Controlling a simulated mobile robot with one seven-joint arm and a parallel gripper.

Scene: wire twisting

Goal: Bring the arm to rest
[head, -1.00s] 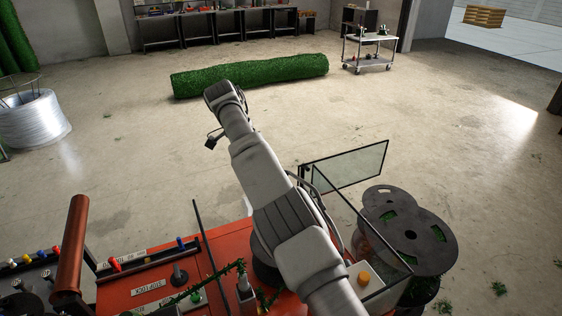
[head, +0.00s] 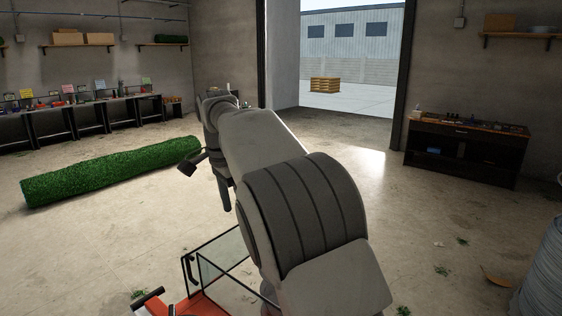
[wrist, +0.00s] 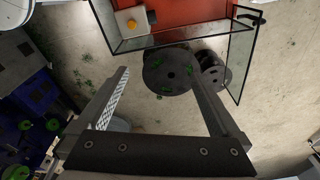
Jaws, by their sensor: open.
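My arm (head: 300,200) fills the middle of the head view, raised and reaching forward, with its wrist end bent downward at the left. My gripper (wrist: 154,74) shows in the wrist view with its two fingers spread wide apart and nothing between them. It points down over the floor near the red machine (wrist: 185,20). A dark round disc with green bits (wrist: 168,72) shows beyond the fingertips; the gripper appears clear of it. In the head view the fingers are mostly hidden or too small to make out.
A glass guard (head: 215,262) stands at the machine, below my arm; it also shows in the wrist view (wrist: 241,65). A green roll (head: 105,172) lies on the floor at left. Workbenches (head: 90,120) line the back wall, and a dark cabinet (head: 465,150) stands at right. The middle floor is open.

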